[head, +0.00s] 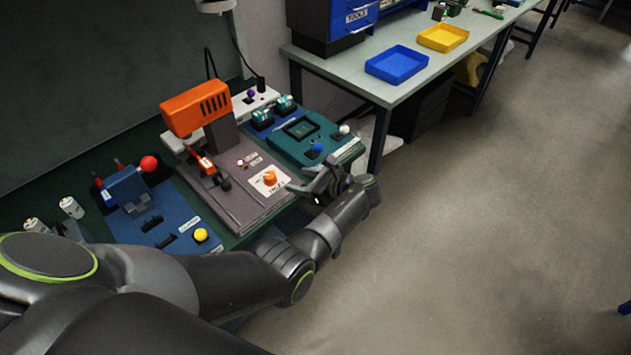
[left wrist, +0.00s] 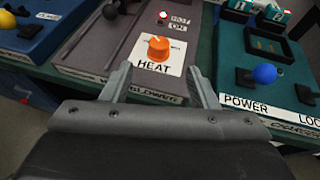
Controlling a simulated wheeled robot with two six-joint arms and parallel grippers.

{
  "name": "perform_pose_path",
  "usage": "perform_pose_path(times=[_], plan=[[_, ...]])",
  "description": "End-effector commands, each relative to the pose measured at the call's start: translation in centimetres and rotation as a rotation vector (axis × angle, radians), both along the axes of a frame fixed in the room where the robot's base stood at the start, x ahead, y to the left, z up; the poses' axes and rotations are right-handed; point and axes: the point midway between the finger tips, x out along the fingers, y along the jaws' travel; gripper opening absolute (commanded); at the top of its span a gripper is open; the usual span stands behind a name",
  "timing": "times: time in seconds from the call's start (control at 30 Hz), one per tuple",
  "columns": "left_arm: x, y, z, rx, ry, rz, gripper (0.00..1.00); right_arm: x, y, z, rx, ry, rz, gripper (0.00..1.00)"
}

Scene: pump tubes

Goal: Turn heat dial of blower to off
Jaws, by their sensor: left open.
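The blower (head: 196,108) has an orange head on a grey post, standing on a grey-brown base. Its orange heat dial (head: 270,178) sits on a white plate near the front of that base. In the left wrist view the dial (left wrist: 159,48) shows above the word HEAT, with a small "HOT ON" label behind it. My left gripper (head: 300,186) is just right of the dial in the head view. Its two fingers (left wrist: 160,84) are apart and empty, pointing toward the dial without touching it. My right gripper is not in view.
A teal unit with a blue knob (head: 317,148) stands to the right of the blower. A blue unit with a red ball (head: 149,163) and a yellow knob (head: 200,235) stands to the left. A second table holds a blue tray (head: 396,65) and a yellow tray (head: 443,38).

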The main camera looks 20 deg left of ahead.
Motion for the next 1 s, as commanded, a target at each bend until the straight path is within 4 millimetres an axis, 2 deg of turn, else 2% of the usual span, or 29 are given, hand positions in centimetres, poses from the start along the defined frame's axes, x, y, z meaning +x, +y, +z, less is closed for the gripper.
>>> perform_pose_path(times=[0.1,0.3,0.87,0.93,1.0], plan=[[-0.4,-2.2,0.8,-0.003,-0.001,-0.001,0.54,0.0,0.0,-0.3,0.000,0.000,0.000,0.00],[-0.7,-4.0,1.6,0.000,0.000,0.000,0.54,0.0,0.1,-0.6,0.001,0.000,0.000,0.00],[-0.8,-4.3,1.8,0.001,0.001,0.001,0.54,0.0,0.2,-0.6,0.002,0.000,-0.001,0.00],[-0.9,-4.2,1.4,-0.005,0.001,0.000,0.54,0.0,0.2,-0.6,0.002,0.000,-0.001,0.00],[-1.3,-3.9,0.0,-0.028,-0.002,-0.003,0.54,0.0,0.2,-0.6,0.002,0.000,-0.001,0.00]])
